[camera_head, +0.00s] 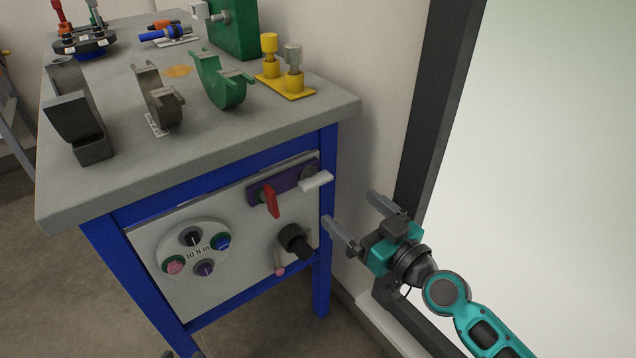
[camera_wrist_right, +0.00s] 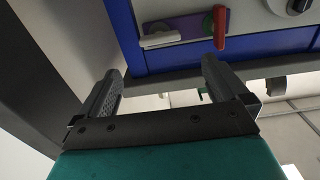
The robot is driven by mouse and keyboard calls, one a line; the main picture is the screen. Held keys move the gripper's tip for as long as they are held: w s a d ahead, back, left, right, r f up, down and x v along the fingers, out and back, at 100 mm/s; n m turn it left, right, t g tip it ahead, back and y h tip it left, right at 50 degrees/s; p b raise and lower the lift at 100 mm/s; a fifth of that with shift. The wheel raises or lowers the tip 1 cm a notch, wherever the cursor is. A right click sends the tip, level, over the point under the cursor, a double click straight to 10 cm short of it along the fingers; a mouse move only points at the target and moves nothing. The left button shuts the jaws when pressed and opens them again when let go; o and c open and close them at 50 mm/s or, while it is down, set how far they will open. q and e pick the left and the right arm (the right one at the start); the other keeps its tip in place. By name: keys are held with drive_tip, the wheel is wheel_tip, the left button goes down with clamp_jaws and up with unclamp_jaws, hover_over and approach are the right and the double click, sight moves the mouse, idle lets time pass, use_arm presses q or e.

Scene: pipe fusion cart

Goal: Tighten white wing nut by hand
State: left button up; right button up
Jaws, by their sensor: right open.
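The white wing nut (camera_head: 315,181) is a flat white bar on the right end of a purple plate (camera_head: 288,184) on the cart's front panel. It also shows in the right wrist view (camera_wrist_right: 160,39), at the top, beyond the space between the fingers. A red wing nut (camera_head: 271,201) hangs on the same plate to its left and also shows in the right wrist view (camera_wrist_right: 219,28). My right gripper (camera_head: 350,208) is open and empty, to the right of and below the white wing nut, apart from it. My left gripper is not seen.
The cart has a grey top (camera_head: 222,133) holding green and brown clamps and yellow fittings. Below the plate are a black knob (camera_head: 295,239) and a round dial plate (camera_head: 178,237). A dark frame (camera_head: 436,110) stands right of the cart, near my right arm.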

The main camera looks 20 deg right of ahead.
sight(321, 182)
drive_tip(key=x, duration=1)
drive_tip(key=shift+w+a, duration=0.1)
drive_tip(key=shift+w, duration=0.05)
drive_tip(key=shift+c, duration=0.3)
drive_tip(key=c, duration=1)
